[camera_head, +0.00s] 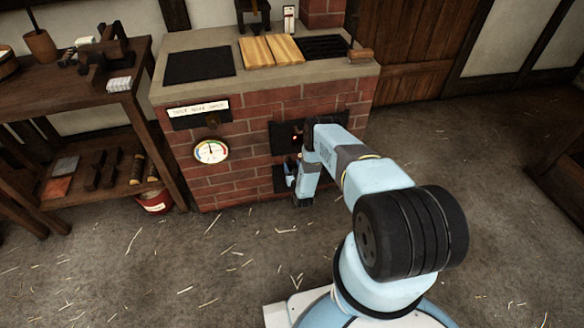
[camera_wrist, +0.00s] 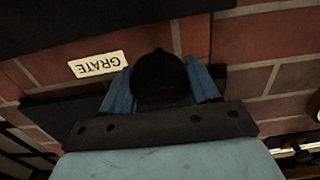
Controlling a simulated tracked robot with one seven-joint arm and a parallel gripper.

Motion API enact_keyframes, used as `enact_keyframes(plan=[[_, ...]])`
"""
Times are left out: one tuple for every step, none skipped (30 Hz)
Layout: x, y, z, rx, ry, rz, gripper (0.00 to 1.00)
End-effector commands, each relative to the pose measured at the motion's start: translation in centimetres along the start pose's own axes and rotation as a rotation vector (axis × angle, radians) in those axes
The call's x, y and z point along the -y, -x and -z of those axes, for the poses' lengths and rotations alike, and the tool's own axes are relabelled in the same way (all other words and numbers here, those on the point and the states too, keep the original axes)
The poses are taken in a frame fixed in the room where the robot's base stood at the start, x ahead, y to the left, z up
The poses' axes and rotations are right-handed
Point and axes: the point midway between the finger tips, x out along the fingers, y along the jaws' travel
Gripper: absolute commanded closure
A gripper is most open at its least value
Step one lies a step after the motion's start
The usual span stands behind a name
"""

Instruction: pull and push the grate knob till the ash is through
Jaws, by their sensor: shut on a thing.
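The grate knob (camera_wrist: 160,78) is a dark round knob in the wrist view, seen close up between the blue fingers of my gripper (camera_wrist: 163,92). My gripper is shut on it. A cream label reading GRATE (camera_wrist: 99,65) is on the brick beside the knob and appears upside down. In the head view my gripper (camera_head: 291,172) is at the low front of the brick stove (camera_head: 240,185), by a small dark opening. My arm hides part of that front, and the knob is hard to make out there. The ash is not visible.
A wooden bench (camera_head: 75,90) stands at left, with a red bucket (camera_head: 154,202) beneath. Straw-strewn floor is open in front.

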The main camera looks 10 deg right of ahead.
Motion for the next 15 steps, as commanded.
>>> enact_keyframes(plan=[[-0.13, -0.39, 0.29, -0.006, 0.002, -0.002, 0.39], [-0.09, -0.41, 0.31, -0.006, 0.002, -0.002, 0.36], [-0.02, -0.41, 0.31, -0.006, 0.003, -0.001, 0.32], [0.04, -0.4, 0.31, -0.006, 0.003, 0.0, 0.29], [0.1, -0.38, 0.29, -0.006, 0.003, 0.001, 0.26], [0.17, -0.35, 0.27, -0.005, 0.003, 0.001, 0.22], [0.21, -0.33, 0.26, -0.005, 0.003, 0.002, 0.19], [0.25, -0.32, 0.25, -0.005, 0.003, 0.002, 0.17], [0.29, -0.31, 0.24, -0.005, 0.003, 0.003, 0.17], [0.32, -0.3, 0.23, -0.005, 0.003, 0.003, 0.17], [0.34, -0.29, 0.23, -0.005, 0.003, 0.004, 0.17], [0.36, -0.27, 0.22, -0.004, 0.003, 0.004, 0.17], [0.37, -0.27, 0.21, -0.004, 0.003, 0.004, 0.17], [0.37, -0.26, 0.21, -0.004, 0.003, 0.004, 0.17], [0.38, -0.2, 0.19, -0.004, 0.003, 0.004, 0.17]])
